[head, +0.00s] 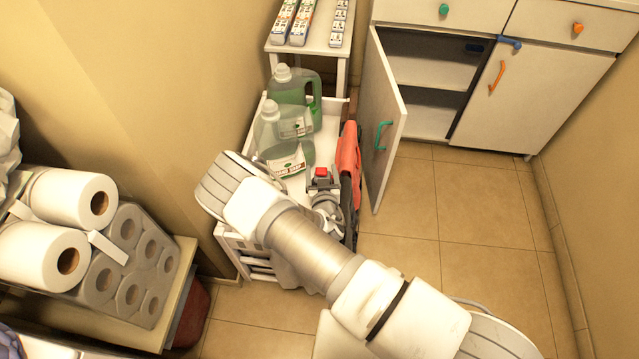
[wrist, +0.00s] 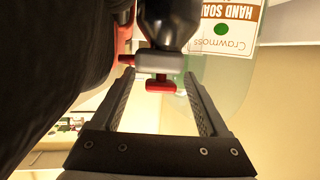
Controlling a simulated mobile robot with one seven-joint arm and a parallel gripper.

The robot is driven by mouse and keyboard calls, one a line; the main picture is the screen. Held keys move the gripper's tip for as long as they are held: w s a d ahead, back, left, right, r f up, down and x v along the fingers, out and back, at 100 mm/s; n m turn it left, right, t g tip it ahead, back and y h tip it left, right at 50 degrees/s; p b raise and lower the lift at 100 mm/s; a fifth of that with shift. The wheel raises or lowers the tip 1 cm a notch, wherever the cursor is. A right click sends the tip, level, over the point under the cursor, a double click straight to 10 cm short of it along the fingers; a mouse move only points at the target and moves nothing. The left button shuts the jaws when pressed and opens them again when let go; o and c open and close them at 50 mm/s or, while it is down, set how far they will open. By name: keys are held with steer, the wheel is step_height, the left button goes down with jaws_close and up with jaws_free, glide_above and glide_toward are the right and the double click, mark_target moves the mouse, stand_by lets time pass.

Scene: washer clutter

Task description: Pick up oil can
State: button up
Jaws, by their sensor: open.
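My gripper (wrist: 159,76) is open, its two fingers pointing at a black object with a grey collar and a red piece (wrist: 160,86). That piece shows in the gap between the fingertips; I cannot tell whether they touch it. In the head view, a small red top (head: 321,172) stands between the soap jugs and a red-and-black item (head: 347,165) on the white cart. No readable label marks the oil can; the black object with the red piece may be it. My arm hides much of that area and most of my gripper in the head view.
Two green soap jugs (head: 286,148) (head: 297,95) stand on the white cart (head: 330,112), the nearer close to my gripper. A cabinet door (head: 385,130) hangs open at right. Toilet rolls (head: 75,200) sit on a shelf at left. Tiled floor (head: 470,215) is clear at right.

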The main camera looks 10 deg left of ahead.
steer(key=shift+w, duration=0.1)
jaws_close()
stand_by(0.4)
stand_by(1.0)
